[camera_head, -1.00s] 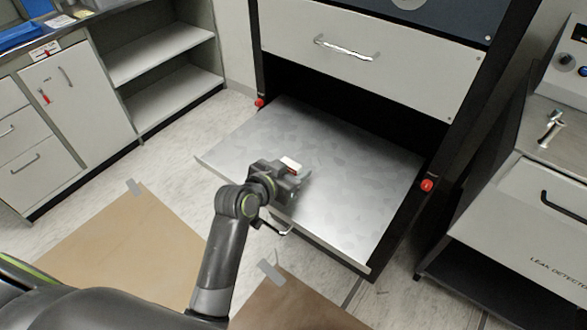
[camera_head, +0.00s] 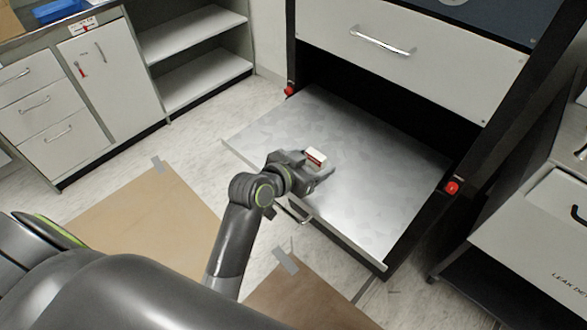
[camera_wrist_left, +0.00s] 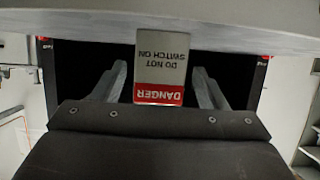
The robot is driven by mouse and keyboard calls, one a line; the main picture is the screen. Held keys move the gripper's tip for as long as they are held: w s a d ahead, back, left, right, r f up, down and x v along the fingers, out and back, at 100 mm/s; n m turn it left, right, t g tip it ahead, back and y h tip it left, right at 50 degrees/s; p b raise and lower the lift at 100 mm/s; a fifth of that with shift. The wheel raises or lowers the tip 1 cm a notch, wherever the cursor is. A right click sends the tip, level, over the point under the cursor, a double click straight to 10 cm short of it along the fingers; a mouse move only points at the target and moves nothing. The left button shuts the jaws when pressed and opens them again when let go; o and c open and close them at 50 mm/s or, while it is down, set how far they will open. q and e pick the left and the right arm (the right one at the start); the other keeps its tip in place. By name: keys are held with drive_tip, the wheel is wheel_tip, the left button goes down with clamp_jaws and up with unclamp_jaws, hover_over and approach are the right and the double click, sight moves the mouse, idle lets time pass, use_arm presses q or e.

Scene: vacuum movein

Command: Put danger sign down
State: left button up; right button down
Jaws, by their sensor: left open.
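The danger sign (camera_head: 315,156) is a small white and red block over the pulled-out metal shelf (camera_head: 378,150). In the left wrist view the sign (camera_wrist_left: 160,72) shows upside down, reading "DANGER" and "DO NOT SWITCH ON". Its far edge there meets the grey surface, seemingly the shelf. My left gripper (camera_head: 318,174) is low over the shelf's front part. Its fingers (camera_wrist_left: 162,85) are open on either side of the sign, with a dark gap at each side. My right gripper is out of view.
A closed drawer (camera_head: 410,55) is above the shelf. Red knobs (camera_head: 452,188) mark the cabinet frame. The shelf's front handle (camera_head: 297,212) lies beneath my wrist. A leak detector cart (camera_head: 545,225) stands at right. The shelf is bare behind and right of the sign.

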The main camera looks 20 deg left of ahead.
use_arm(q)
drive_tip(key=v, duration=1)
